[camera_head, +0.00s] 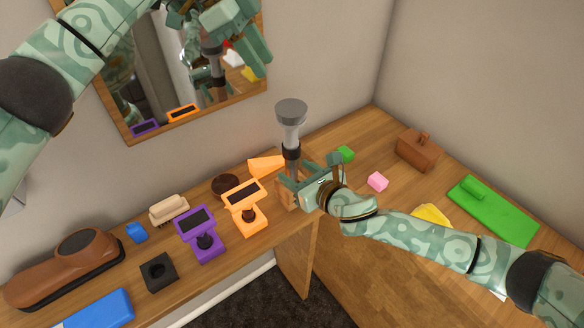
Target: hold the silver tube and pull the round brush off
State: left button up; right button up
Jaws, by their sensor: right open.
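The silver tube (290,134) stands upright near the wall, with a dark band partway down. A wide grey round head (291,108) sits on its top; I take this for the round brush, but no bristles show. My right gripper (301,174) is open at the tube's lower part, with its fingers close about it. I cannot tell whether they touch it. The tube's lower end is partly hidden by this gripper. My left gripper (238,38) is high in front of the mirror, up and left of the round head and apart from it. Its jaw opening is unclear.
Orange (243,205) and purple (201,234) stands, a black block (159,272) and a pale brush (169,209) are on the counter to the left. The mirror (181,112) hangs behind.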

aim_at(296, 171)
jog(key=shift+x, duration=1.5)
jog(key=c, duration=1.1)
jog(key=shift+c, duration=0.2)
